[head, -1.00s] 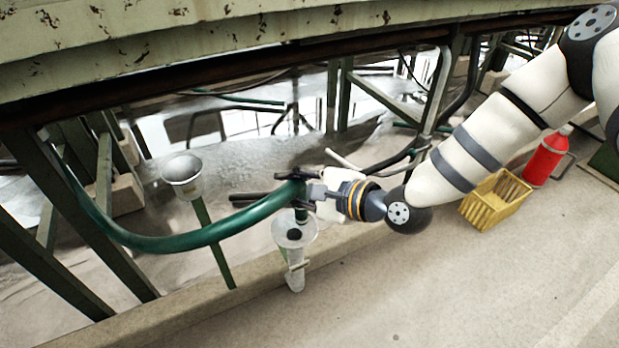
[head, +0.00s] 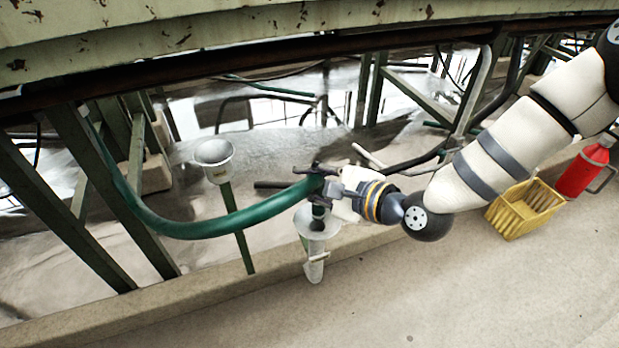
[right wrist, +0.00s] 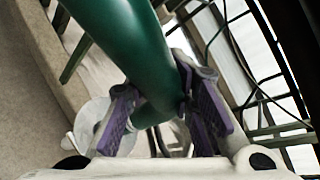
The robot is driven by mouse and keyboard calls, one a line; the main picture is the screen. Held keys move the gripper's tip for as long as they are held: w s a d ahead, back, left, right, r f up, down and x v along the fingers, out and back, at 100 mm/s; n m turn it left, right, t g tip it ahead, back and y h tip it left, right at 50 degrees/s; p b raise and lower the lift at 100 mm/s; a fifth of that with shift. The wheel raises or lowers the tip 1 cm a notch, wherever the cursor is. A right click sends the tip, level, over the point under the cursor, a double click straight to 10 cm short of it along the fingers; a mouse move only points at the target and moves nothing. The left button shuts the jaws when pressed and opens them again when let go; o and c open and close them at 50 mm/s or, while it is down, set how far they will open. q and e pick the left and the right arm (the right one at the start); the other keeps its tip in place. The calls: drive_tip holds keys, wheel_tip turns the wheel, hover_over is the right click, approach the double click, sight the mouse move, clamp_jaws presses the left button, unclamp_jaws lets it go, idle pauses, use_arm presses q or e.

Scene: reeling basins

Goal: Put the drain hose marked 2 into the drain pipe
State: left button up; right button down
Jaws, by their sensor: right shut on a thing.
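A thick green hose (head: 215,228) curves from the left under the basin to my right gripper (head: 318,182); no number is readable on it. My right gripper is shut on the hose close to its end. The short end points down at the mouth of a grey-white funnel (head: 317,223) on a pale drain pipe (head: 314,268). Whether the end is inside the rim or just above it, I cannot tell. In the right wrist view the hose (right wrist: 125,45) runs between the purple-padded fingers (right wrist: 168,112), and the pale funnel (right wrist: 88,118) is partly hidden behind them. My left gripper is not in view.
A second funnel (head: 214,158) stands on a green post to the left. Dark hoses (head: 405,163) lie behind the gripper. A yellow crate (head: 524,210) and a red container (head: 584,170) stand at the right. The rusty basin edge (head: 300,45) hangs above. The front floor is clear.

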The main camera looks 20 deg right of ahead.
drive_tip(key=shift+s+a, duration=0.1)
drive_tip(key=shift+a, duration=0.05)
idle(0.4)
drive_tip(key=shift+f, duration=0.1)
drive_tip(key=shift+f+b, duration=1.1)
drive_tip(key=shift+f, duration=1.1)
drive_tip(key=shift+f+b, duration=0.4)
drive_tip(key=shift+f, duration=0.25)
drive_tip(key=shift+f+b, duration=0.45)
drive_tip(key=shift+f, duration=0.25)
drive_tip(key=c, duration=1.3)
unclamp_jaws()
drive_tip(key=shift+s, duration=0.1)
